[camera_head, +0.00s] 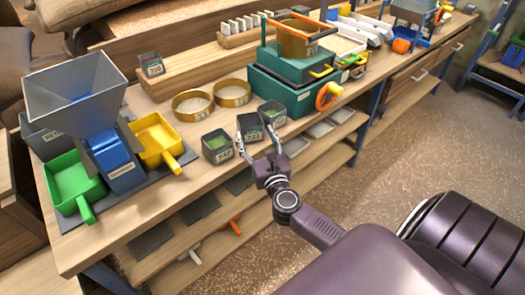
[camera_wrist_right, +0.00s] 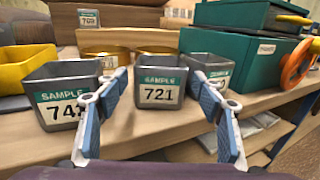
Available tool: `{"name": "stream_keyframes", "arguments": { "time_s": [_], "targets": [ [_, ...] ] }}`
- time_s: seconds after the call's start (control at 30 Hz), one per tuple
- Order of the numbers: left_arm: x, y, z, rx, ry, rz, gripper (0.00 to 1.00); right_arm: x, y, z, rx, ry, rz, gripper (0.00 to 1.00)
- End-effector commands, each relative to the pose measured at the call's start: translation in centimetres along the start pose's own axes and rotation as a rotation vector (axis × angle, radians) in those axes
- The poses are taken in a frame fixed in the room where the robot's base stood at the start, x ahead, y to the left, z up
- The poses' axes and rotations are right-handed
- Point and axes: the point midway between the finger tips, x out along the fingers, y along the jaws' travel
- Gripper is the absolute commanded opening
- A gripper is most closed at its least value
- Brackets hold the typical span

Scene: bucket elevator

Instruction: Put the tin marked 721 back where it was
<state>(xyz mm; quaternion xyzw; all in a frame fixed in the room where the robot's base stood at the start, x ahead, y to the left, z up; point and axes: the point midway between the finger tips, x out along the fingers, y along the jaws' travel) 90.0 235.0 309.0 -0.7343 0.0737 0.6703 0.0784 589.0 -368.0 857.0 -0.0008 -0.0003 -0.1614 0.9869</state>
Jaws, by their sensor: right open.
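The tin marked 721 (camera_wrist_right: 160,83) is a dark grey square tin with a green-and-white label. It stands upright on the wooden bench, and in the head view (camera_head: 250,126) it is partly behind my fingers. My right gripper (camera_head: 256,142) is open at the bench's front edge. In the right wrist view my right gripper (camera_wrist_right: 160,92) has its fingers spread to the left and right of this tin, with gaps showing. My left gripper is not in view.
Similar tins stand close by: one marked 74-something (camera_head: 216,146) to the left and another (camera_head: 272,113) to the right. The tin marked 709 (camera_head: 151,65) is on a raised wooden block. Brass sieve rings (camera_head: 192,105) and a green machine (camera_head: 285,88) stand behind.

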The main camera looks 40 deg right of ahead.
Motion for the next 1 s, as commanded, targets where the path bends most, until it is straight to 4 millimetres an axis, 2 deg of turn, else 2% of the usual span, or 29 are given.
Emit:
{"name": "stream_keyframes", "arguments": {
  "time_s": [0.03, 0.2, 0.4, 0.6, 0.83, 0.93, 1.0],
  "targets": [
    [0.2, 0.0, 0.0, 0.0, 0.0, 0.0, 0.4, -1.2, 0.0, -0.2, 0.001, 0.003, -0.001, 0.62],
    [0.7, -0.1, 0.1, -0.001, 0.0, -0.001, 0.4, -4.8, 0.0, -0.3, 0.002, 0.003, -0.001, 0.62],
    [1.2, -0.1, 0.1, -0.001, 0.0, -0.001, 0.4, -8.0, 0.0, -0.2, 0.002, 0.002, -0.001, 0.62],
    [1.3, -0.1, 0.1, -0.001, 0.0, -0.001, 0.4, -9.2, -0.1, 0.0, 0.001, 0.0, -0.002, 0.62],
    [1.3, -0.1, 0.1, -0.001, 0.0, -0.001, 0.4, -9.3, 0.0, -0.2, -0.013, 0.001, 0.0, 0.62],
    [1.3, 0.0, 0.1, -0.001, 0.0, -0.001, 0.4, -9.3, 0.4, -2.1, -0.132, 0.013, 0.017, 0.62],
    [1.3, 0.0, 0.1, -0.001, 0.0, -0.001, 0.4, -9.3, 1.0, -5.0, -0.316, 0.033, 0.052, 0.62]
  ]
}}
